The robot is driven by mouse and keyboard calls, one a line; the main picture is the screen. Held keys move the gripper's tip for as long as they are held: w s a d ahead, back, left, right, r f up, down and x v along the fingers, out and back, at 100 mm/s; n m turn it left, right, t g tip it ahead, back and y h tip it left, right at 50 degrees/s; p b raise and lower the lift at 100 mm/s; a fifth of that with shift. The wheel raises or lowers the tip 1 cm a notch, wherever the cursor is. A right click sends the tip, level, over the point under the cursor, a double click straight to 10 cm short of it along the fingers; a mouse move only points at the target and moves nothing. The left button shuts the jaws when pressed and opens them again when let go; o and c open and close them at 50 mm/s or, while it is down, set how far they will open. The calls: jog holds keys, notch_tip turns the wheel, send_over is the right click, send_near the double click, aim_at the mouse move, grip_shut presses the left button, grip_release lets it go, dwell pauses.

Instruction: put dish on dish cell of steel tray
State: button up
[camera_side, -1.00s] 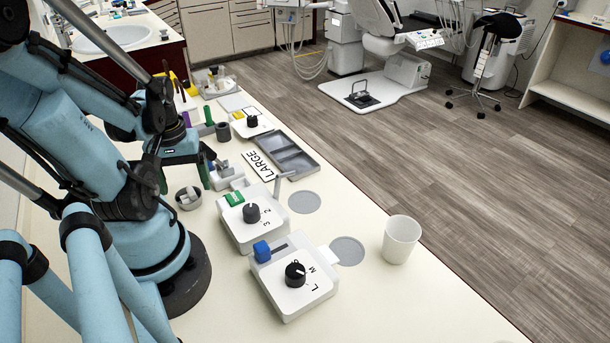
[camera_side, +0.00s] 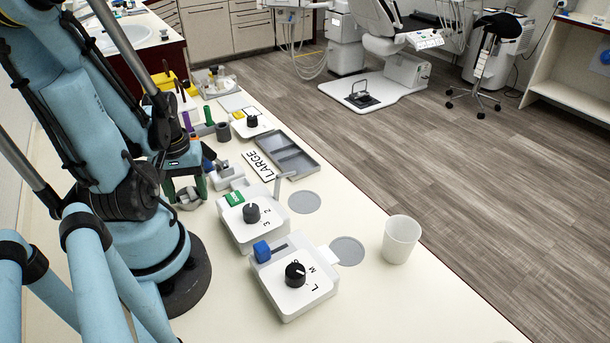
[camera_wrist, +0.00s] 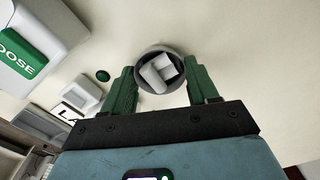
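The dish (camera_side: 188,203) is a small grey round bowl on the counter, beside my base. In the wrist view the dish (camera_wrist: 142,82) holds a few whitish blocks. My gripper (camera_side: 187,190) is directly over it, pointing down. Its green fingers are spread, one on each side of the dish, as the wrist view also shows (camera_wrist: 162,72). I cannot tell whether they touch its rim. The steel tray (camera_side: 312,167) is a flat grey tray with compartments, lying farther back to the right beside the LARGE label. Part of it shows at the lower left of the wrist view (camera_wrist: 38,122).
Two white dial boxes, one with a green block (camera_side: 233,198) and one with a blue block (camera_side: 261,251), stand right of the gripper. A white cup (camera_side: 401,239) stands near the counter's edge. A small grey-white device (camera_side: 226,175) lies between dish and tray.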

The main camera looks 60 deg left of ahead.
jog(key=c, duration=0.7)
jog(key=shift+r, duration=0.15)
